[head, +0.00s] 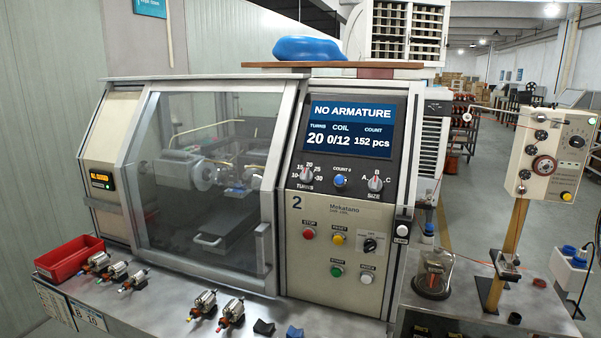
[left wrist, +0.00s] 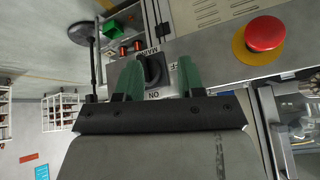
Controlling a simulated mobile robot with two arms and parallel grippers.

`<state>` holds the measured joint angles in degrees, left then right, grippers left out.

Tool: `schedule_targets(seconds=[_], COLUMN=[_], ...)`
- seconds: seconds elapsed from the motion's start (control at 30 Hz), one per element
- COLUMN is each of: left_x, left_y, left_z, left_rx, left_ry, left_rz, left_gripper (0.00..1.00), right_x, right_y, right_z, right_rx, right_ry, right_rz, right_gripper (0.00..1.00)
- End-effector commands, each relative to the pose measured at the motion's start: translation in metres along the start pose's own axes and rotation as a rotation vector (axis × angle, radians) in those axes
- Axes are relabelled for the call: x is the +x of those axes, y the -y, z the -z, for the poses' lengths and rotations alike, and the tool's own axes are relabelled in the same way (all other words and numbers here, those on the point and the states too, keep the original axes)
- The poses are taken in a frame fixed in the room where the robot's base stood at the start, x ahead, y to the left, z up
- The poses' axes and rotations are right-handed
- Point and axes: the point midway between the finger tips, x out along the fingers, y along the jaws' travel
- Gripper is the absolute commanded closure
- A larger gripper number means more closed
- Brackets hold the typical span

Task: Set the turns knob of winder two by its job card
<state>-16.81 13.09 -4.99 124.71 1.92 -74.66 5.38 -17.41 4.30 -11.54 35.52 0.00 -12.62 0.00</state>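Winder two (head: 200,180) fills the middle of the head view, with a large "2" on its panel. Its turns knob (head: 306,175) sits left on the dark panel, with a scale from 10 to 30; its pointer looks near 20. The screen (head: 350,127) reads "NO ARMATURE", turns 20, coil 0/12, count 152 pcs. Cards (head: 70,308) hang at the bench front, lower left; their text is mostly too small or cut off. In the left wrist view my left gripper (left wrist: 159,72) is open, its green fingers either side of a black rotary switch (left wrist: 154,70) marked ON. My right gripper is not in view.
A size knob (head: 375,184) and several push buttons share the panel. A red tray (head: 68,259) and several armatures (head: 203,304) lie on the bench. A tensioner post (head: 510,245) stands at right. A red emergency button (left wrist: 265,34) is beside the switch.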

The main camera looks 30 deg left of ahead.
Motion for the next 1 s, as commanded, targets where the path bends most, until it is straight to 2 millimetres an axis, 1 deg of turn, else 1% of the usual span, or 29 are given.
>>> schedule_targets(seconds=[0.03, 0.07, 0.1, 0.17, 0.2, 0.27, 0.3, 0.37, 0.4, 0.47, 0.5, 0.6, 0.7, 0.77, 0.83, 1.0], left_x=[-0.003, -0.005, -0.008, -0.014, -0.019, -0.032, -0.044, -0.067, -0.086, -0.116, -0.136, -0.177, -0.202, -0.209, -0.21, -0.199], left_y=[0.012, 0.02, 0.029, 0.045, 0.057, 0.077, 0.092, 0.116, 0.133, 0.156, 0.169, 0.194, 0.207, 0.212, 0.215, 0.223], left_z=[0.027, 0.041, 0.061, 0.092, 0.114, 0.152, 0.179, 0.221, 0.248, 0.284, 0.304, 0.338, 0.355, 0.361, 0.367, 0.388], left_rx=[-0.009, -0.015, -0.026, -0.042, -0.055, -0.078, -0.094, -0.123, -0.144, -0.174, -0.193, -0.229, -0.251, -0.257, -0.261, -0.261], left_ry=[-0.058, -0.091, -0.137, -0.209, -0.262, -0.353, -0.418, -0.526, -0.6, -0.706, -0.768, -0.886, -0.953, -0.973, -0.981, -0.979], left_rz=[0.021, 0.033, 0.047, 0.071, 0.088, 0.114, 0.132, 0.159, 0.177, 0.197, 0.208, 0.225, 0.232, 0.234, 0.234, 0.234], left_gripper=[0.62, 0.62, 0.62, 0.62, 0.62, 0.62, 0.62, 0.62, 0.62, 0.62, 0.62, 0.62, 0.62, 0.62, 0.62, 0.62], right_x=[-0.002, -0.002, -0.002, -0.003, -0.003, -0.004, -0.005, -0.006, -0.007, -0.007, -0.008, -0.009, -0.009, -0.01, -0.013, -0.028], right_y=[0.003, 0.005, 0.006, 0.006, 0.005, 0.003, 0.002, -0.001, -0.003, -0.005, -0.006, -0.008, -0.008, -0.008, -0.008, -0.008], right_z=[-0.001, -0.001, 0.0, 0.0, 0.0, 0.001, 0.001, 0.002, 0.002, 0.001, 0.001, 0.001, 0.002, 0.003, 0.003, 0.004], right_rx=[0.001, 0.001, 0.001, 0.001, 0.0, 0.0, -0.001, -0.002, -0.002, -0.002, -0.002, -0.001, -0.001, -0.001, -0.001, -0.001], right_ry=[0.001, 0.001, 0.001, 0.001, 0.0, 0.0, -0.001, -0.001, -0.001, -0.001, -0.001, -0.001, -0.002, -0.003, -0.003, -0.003], right_rz=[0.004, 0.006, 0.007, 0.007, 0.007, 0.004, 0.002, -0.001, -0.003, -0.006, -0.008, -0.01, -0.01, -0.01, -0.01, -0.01], right_gripper=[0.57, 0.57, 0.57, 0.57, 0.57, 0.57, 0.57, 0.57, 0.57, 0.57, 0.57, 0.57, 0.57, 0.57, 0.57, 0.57])
